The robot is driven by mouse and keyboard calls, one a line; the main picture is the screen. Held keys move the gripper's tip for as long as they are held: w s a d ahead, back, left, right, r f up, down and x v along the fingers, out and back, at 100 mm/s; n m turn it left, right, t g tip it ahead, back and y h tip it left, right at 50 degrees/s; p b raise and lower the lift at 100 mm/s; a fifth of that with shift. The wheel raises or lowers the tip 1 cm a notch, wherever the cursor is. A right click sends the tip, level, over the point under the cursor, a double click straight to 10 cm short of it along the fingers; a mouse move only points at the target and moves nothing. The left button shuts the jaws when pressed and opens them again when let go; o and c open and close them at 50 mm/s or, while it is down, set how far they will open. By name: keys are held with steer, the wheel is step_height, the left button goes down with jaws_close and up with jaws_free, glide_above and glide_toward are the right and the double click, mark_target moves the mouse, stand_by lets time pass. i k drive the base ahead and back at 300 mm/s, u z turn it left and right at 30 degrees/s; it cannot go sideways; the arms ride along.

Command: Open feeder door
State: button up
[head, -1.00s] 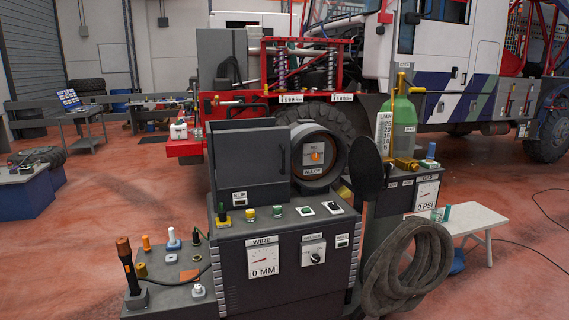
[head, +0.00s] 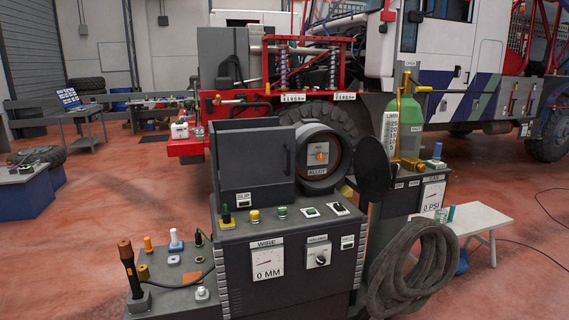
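A dark grey box (head: 250,165), which looks like the feeder, stands on top of the welding machine (head: 300,262). Its flat front panel, which looks like the door, has a vertical handle (head: 288,157) near its right edge and appears shut. Right of it is a round housing (head: 341,166) with an ALLOY label and an orange centre; its round black lid (head: 374,165) stands swung open to the right. My gripper is not in view.
Knobs and switches line the machine's top edge. A torch (head: 130,265) stands at lower left. A hose coil (head: 415,268), gas cylinder (head: 411,128) and white bench (head: 480,219) are at right. A truck (head: 440,60) stands behind.

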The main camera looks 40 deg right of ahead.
mark_target(256, 156)
steer(key=z, duration=0.1)
steer(key=i, duration=1)
steer(key=u, duration=0.1)
